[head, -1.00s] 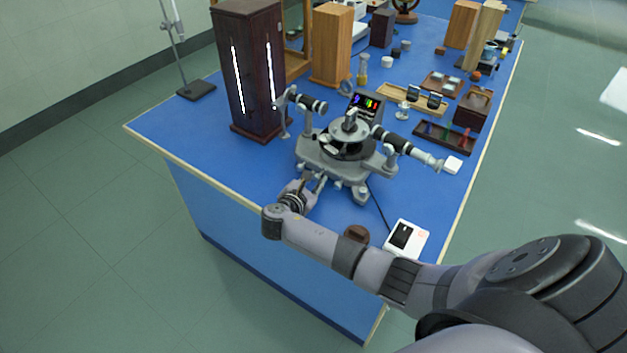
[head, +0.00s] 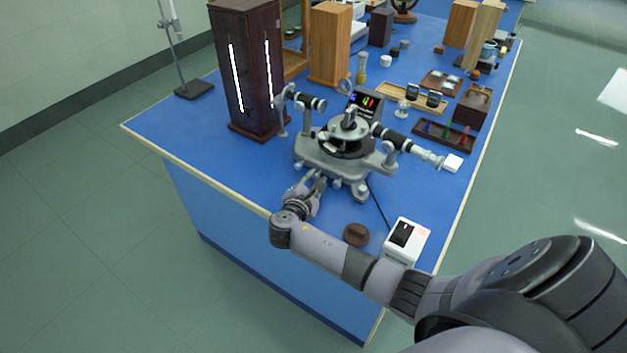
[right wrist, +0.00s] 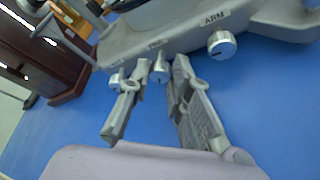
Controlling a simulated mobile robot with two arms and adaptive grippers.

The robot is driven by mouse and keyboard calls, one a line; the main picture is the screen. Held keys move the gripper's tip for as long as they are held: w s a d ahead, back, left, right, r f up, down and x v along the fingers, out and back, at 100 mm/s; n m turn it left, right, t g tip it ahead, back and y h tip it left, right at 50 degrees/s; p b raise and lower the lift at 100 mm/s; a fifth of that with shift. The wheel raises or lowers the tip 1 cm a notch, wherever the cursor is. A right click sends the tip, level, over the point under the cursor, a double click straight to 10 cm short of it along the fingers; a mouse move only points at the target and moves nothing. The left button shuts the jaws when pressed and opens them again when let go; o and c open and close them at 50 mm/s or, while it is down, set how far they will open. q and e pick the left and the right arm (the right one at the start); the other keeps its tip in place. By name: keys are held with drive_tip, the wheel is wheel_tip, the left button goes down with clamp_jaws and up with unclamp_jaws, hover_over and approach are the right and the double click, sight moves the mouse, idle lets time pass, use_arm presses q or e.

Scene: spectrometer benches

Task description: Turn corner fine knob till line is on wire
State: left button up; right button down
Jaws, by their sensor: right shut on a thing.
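The grey spectrometer (head: 345,163) stands on the blue bench, with a round table in its middle and a telescope tube (head: 405,146) pointing right. A small dark screen (head: 367,100) behind it shows a few coloured lines; the wire is too small to make out. My right gripper (head: 317,184) is at the near left side of the base. In the right wrist view its fingers (right wrist: 157,78) are shut on a silver knob (right wrist: 160,71) at the base edge; its label is unreadable. Another silver knob (right wrist: 222,44), under the letters ARM, is to the right, apart from the fingers. My left gripper is not in view.
A tall dark lamp housing (head: 250,75) with bright slits stands behind the spectrometer to the left. A white box (head: 407,241) and a brown round piece (head: 356,235) are near my right forearm. A tray with coloured items (head: 443,135) lies to the right.

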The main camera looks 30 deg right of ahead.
drive_tip(key=c, duration=1.5)
unclamp_jaws()
drive_tip(key=shift+o, duration=0.2)
drive_tip(key=shift+s+a, duration=0.1)
drive_tip(key=shift+s, duration=0.05)
drive_tip(key=shift+v, duration=3.9)
